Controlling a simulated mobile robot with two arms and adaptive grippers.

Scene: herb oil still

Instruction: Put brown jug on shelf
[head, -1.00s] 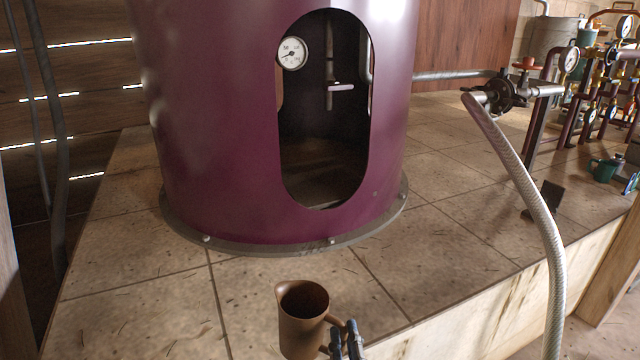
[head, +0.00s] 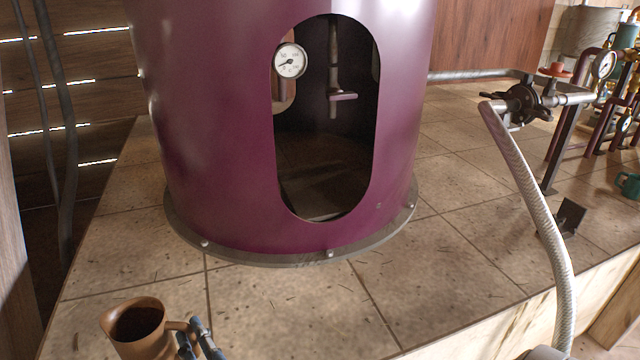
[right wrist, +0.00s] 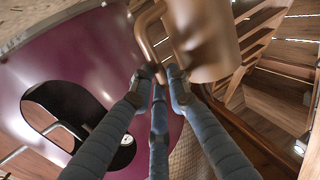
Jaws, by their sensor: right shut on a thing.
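The brown jug (head: 140,340) is at the bottom left of the head view, in front of the tiled platform, roughly upright with its dark mouth showing. Its lower part is cut off by the frame edge. My right gripper (head: 196,336) is shut on the jug's handle, on the right side of the jug. In the right wrist view the jug (right wrist: 204,38) is at the top, with its handle at the fingertips of the gripper (right wrist: 160,75). My left gripper is not in view. I cannot clearly make out the shelf in the head view.
A large purple still (head: 225,150) with an oval opening and a gauge (head: 290,60) stands on the tiled platform (head: 440,270). A pale hose (head: 535,200) hangs from a valve at right. A wooden frame with slats (right wrist: 262,30) shows in the right wrist view.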

